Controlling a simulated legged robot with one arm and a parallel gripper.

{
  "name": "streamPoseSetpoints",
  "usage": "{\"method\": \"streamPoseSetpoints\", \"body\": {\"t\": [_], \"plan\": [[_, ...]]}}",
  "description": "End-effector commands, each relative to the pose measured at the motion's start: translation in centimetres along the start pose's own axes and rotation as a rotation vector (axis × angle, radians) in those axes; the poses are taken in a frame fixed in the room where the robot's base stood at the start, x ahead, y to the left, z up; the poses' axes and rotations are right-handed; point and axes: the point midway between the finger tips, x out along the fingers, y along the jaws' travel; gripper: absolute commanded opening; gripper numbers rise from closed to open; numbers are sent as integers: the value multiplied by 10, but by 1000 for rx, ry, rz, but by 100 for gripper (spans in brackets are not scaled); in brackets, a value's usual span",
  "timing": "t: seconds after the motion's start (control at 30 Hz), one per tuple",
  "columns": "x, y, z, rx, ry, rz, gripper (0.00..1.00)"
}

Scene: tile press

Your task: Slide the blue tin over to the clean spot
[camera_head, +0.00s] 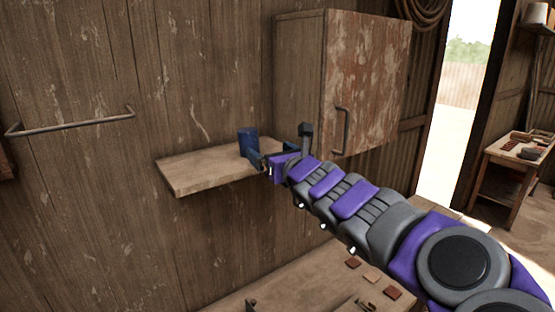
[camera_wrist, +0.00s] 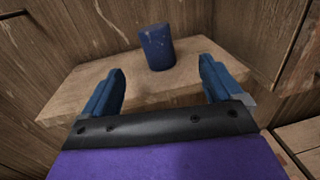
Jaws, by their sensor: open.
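The blue tin (camera_wrist: 157,47) stands upright on a wooden wall shelf (camera_wrist: 75,97) in the wrist view. In the head view the tin (camera_head: 247,142) is on the same shelf (camera_head: 195,172), partly hidden by my gripper (camera_head: 268,158). In the wrist view my gripper (camera_wrist: 162,92) is open, with its two blue fingers apart over the shelf. The tin is beyond the fingertips, roughly centred between them, and nothing is between the fingers. I cannot make out a distinct clean spot on the shelf.
A worn wooden cabinet (camera_head: 365,80) with a metal handle is right of the shelf, close to my gripper. A metal rail (camera_head: 70,123) is on the wall at left. A bench (camera_head: 290,285) with small tiles is below. The shelf's left part is clear.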

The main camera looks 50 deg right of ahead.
Motion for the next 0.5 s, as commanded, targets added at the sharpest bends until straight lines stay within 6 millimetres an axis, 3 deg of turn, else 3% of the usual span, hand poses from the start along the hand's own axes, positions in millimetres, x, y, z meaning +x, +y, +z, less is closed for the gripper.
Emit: {"method": "streamPoseSetpoints", "body": {"t": [0.2,0.5], "plan": [[-23,3,1,1,0,2,93],[-30,1,0,-1,0,1,93]]}}
